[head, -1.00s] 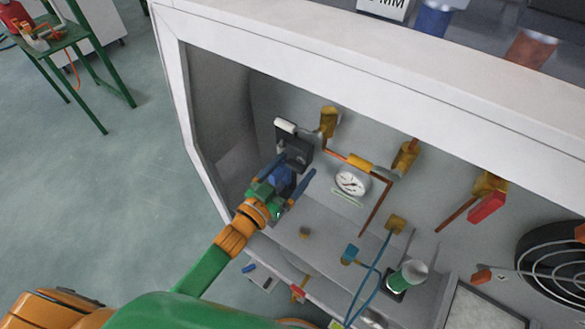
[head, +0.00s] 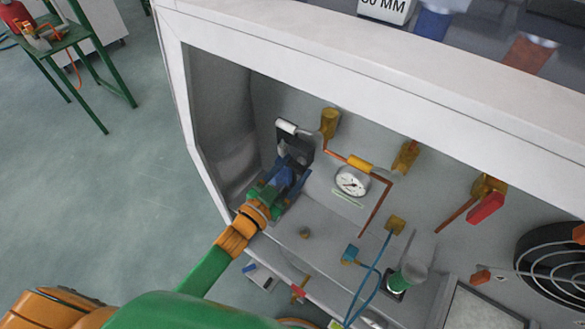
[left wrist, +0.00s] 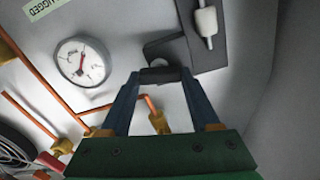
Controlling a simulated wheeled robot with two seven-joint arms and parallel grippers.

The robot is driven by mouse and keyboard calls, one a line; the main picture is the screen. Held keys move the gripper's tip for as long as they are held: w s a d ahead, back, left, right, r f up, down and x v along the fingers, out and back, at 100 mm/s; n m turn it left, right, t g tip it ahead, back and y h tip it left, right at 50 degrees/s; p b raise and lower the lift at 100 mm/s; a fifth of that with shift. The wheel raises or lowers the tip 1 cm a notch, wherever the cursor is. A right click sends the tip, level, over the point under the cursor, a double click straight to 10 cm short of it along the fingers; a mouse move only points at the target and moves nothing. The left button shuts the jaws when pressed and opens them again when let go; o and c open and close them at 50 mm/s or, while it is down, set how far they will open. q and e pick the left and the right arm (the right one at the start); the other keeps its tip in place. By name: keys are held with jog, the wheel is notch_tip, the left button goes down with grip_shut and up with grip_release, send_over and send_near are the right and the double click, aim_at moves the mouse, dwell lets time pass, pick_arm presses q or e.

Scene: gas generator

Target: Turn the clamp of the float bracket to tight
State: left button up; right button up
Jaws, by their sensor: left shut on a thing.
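The float bracket (head: 297,146) is a dark plate with a white roller-like float (head: 286,127), on the cabinet's back wall at the left. It also shows at the top of the left wrist view (left wrist: 222,48). My left gripper (head: 293,162) reaches in from the lower left. In the left wrist view its blue fingers (left wrist: 160,75) are closed on a short dark piece, the clamp (left wrist: 158,76), at the lower edge of the bracket. The fingers and gripper body hide most of the clamp in the head view, and its angle is hard to tell. My right gripper is not in view.
A round white gauge (head: 352,181) and copper pipes (head: 376,206) with brass fittings sit right of the bracket. The cabinet's left wall (head: 218,112) is close to my gripper. A red-handled valve (head: 485,207) and a black fan (head: 555,255) are farther right.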

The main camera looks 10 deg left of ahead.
pick_arm(q)
jog(key=m, duration=0.3)
jog(key=shift+m, duration=0.4)
jog(key=m, duration=0.3)
jog(key=shift+f+m, duration=0.1)
jog(key=shift+m, duration=0.2)
jog(key=m, duration=0.4)
jog(key=shift+d+b, duration=0.1)
jog(key=shift+b, duration=0.2)
jog(key=shift+f+m+b, duration=0.1)
jog(key=shift+m+b, duration=0.2)
jog(key=shift+m, duration=1.6)
jog(key=o, duration=1.4)
jog(key=shift+c, duration=0.2)
jog(key=v, duration=0.7)
